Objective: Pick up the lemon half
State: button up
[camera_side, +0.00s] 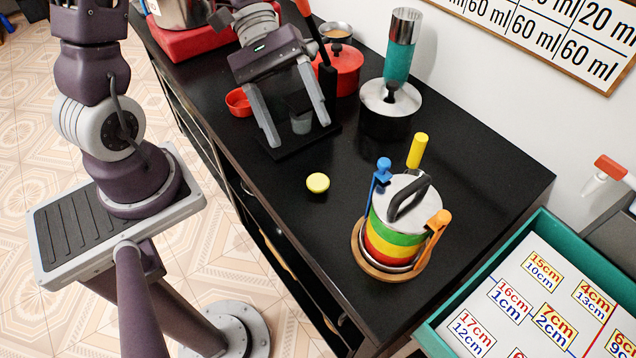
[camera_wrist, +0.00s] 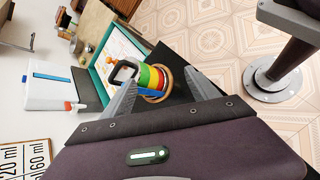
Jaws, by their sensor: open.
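The lemon half (camera_side: 318,183) is a small yellow round piece. It lies alone on the black counter in the side view, left of the striped pot. My gripper (camera_side: 298,132) is open and points down, farther back on the counter than the lemon half and apart from it. Nothing is seen held between its fingers. In the wrist view, both fingers of my gripper (camera_wrist: 162,90) show spread apart. I cannot make out the lemon half there.
A striped pot (camera_side: 395,240) with a black-handled lid stands on a wooden board, with colored clips around it. A red bowl (camera_side: 238,102) and a lidded dark pot (camera_side: 388,118) stand behind. Bare counter surrounds the lemon half.

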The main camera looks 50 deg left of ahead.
jog(key=w+a+f+n+t+h, duration=0.3)
jog(key=a+f+n, duration=0.1)
jog(key=f+n, duration=0.4)
jog(key=n+t, duration=0.4)
jog(key=n, duration=0.2)
send_near(317, 181)
jog(key=d, duration=0.1)
jog(key=d+f, duration=0.1)
jog(key=d, duration=0.1)
jog(key=shift+w+d+f+y, duration=0.1)
jog(key=shift+w+d+y, duration=0.05)
jog(key=shift+d+y, duration=0.15)
jog(key=x, duration=0.3)
jog(key=w+x, duration=0.1)
jog(key=x, duration=0.2)
jog(key=shift+w+d, duration=0.1)
jog(key=shift+d, duration=0.05)
jog(key=c, duration=1.4)
